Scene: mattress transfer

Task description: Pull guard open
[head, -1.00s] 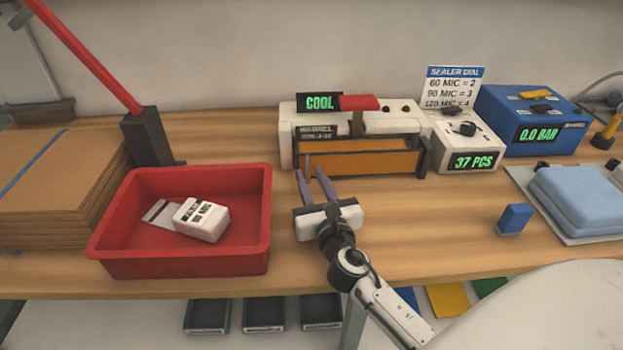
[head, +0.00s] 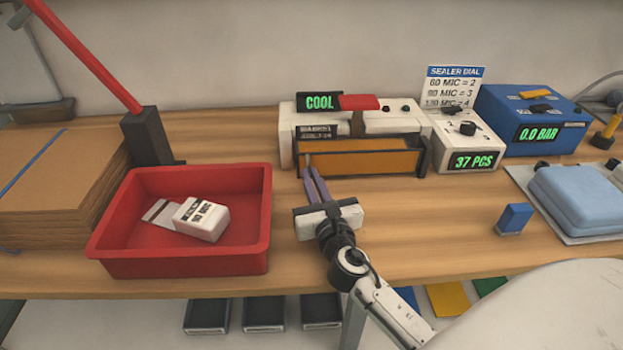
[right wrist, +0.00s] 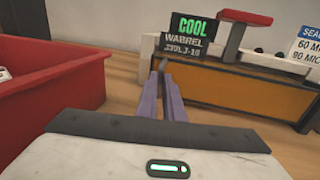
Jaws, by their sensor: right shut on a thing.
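The guard (head: 365,159) is an orange panel in a dark frame across the front of the white sealer (head: 290,125), whose display reads COOL. It also shows in the right wrist view (right wrist: 250,93). A small grey peg (head: 308,160) stands at the guard's left end. My right gripper (head: 311,174) is shut on this peg, its purple fingers pointing away from me; the fingers hide the peg's lower part. The fingertips also meet at the peg in the right wrist view (right wrist: 164,80). My left gripper is not in view.
A red bin (head: 180,258) holding a white labelled block (head: 202,219) stands close to the left of my right gripper. A white counter box (head: 466,141) and a blue box (head: 530,118) stand right of the sealer. A small blue block (head: 514,219) lies front right. Bare table lies between.

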